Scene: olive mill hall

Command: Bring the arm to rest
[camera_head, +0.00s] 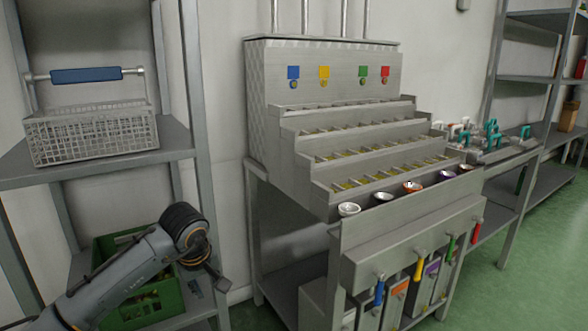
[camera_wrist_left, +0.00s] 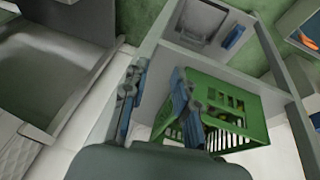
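My left arm comes in from the lower left in the head view, bent at a dark joint in front of the shelf rack. A small part of my left gripper (camera_head: 214,277) shows below that joint, pointing down. In the left wrist view the gripper (camera_wrist_left: 156,95) has its two blue-padded fingers apart, with nothing between them. The right finger overlaps the green crate (camera_wrist_left: 240,132) in that view; I cannot tell whether they touch. The crate (camera_head: 172,299) stands on the lower shelf behind my arm, partly hidden by it. My right gripper is in neither view.
The grey shelf rack (camera_head: 181,138) carries a wire basket (camera_head: 95,135) with a blue handle on its upper shelf. A stepped metal machine (camera_head: 335,120) with bowls and coloured handles stands right of it. Green floor (camera_head: 535,240) is clear at the right.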

